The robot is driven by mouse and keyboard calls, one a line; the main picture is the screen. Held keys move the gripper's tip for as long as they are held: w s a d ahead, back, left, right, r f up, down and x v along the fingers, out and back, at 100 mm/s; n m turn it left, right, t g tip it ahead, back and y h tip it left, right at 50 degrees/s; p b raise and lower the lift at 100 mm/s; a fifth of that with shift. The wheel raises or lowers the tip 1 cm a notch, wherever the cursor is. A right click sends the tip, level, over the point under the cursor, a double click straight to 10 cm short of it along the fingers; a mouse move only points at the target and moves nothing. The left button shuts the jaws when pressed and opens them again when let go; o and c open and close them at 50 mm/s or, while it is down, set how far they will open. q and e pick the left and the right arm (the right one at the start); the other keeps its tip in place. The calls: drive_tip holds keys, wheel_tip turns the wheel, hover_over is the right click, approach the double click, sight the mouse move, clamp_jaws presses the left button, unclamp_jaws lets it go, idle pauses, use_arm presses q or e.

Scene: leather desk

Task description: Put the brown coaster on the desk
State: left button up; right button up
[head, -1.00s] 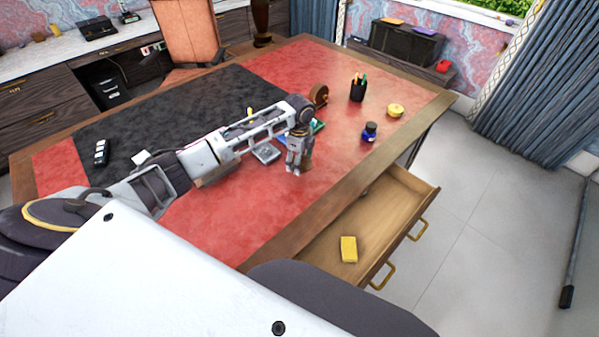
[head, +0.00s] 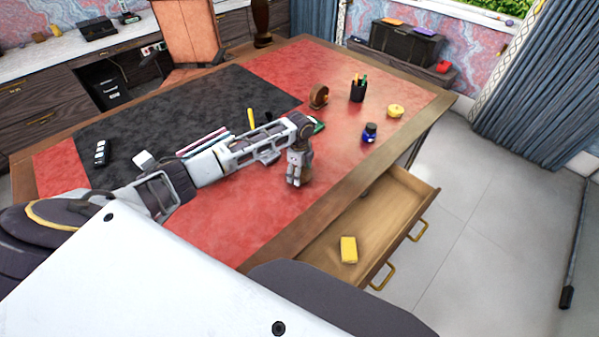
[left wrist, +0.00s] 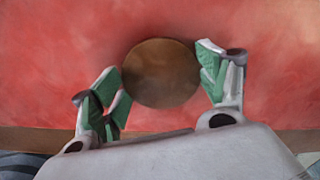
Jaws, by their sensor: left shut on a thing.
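The brown coaster (left wrist: 160,73) is a round, flat disc, seen in the left wrist view against the desk's red leather top. My left gripper (left wrist: 164,78) has its green-padded fingers on either side of the coaster and is shut on it. In the head view my left gripper (head: 297,180) points down at the red part of the desk (head: 215,215), near its front wooden edge. The coaster is hard to make out there. I cannot tell whether it touches the leather. My right gripper is not in view.
An open drawer (head: 385,215) holding a yellow block (head: 348,250) juts out from the desk's front. An ink bottle (head: 370,132), a yellow round item (head: 396,111), a pen cup (head: 358,89) and a brown round item (head: 319,96) stand right of my gripper. Red leather in front is clear.

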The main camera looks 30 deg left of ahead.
use_arm(q)
drive_tip(key=shift+f, duration=0.2)
drive_tip(key=o, duration=1)
drive_tip(key=shift+f, duration=0.1)
drive_tip(key=shift+r, duration=6.1)
